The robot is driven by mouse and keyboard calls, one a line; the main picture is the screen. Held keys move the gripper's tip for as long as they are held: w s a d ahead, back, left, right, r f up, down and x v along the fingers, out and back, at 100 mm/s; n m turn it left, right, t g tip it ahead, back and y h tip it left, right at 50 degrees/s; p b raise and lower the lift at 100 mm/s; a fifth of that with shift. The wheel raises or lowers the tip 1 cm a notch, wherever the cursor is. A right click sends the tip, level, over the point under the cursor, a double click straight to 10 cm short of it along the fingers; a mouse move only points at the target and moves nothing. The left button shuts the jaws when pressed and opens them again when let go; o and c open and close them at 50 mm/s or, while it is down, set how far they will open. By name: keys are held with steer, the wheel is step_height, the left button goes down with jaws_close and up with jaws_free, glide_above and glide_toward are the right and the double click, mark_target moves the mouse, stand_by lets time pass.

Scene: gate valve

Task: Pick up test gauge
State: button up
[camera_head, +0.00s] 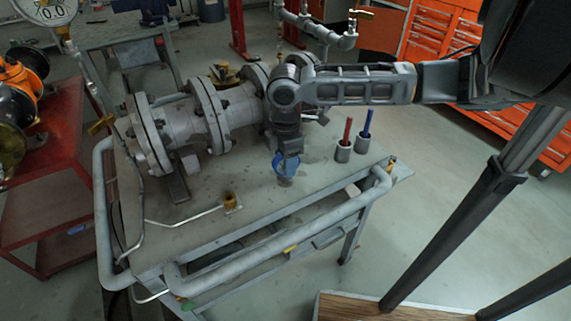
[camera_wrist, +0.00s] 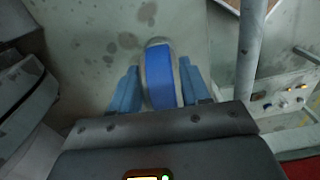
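A blue round thing with a pale rim, which I take for the test gauge (camera_wrist: 163,76), is between the fingers of my gripper (camera_wrist: 160,78) in the wrist view. A blue finger lies close along each side of it. I cannot tell whether both fingers touch it. In the head view my gripper (camera_head: 286,153) points down over the grey worktable (camera_head: 245,195), and the gauge (camera_head: 283,167) shows blue beneath it. The gauge is at or just above the tabletop. My gripper hides part of it.
A large grey flanged valve (camera_head: 205,118) lies along the table's back left. Two cups, with a red tool (camera_head: 347,130) and a blue tool (camera_head: 368,123), stand to the right. A brass fitting (camera_head: 231,202) is at the front. A rail (camera_head: 270,250) edges the table.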

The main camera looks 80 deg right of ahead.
jaws_close()
steer(key=shift+w+r, duration=0.1)
steer(key=shift+r, duration=0.05)
stand_by(0.4)
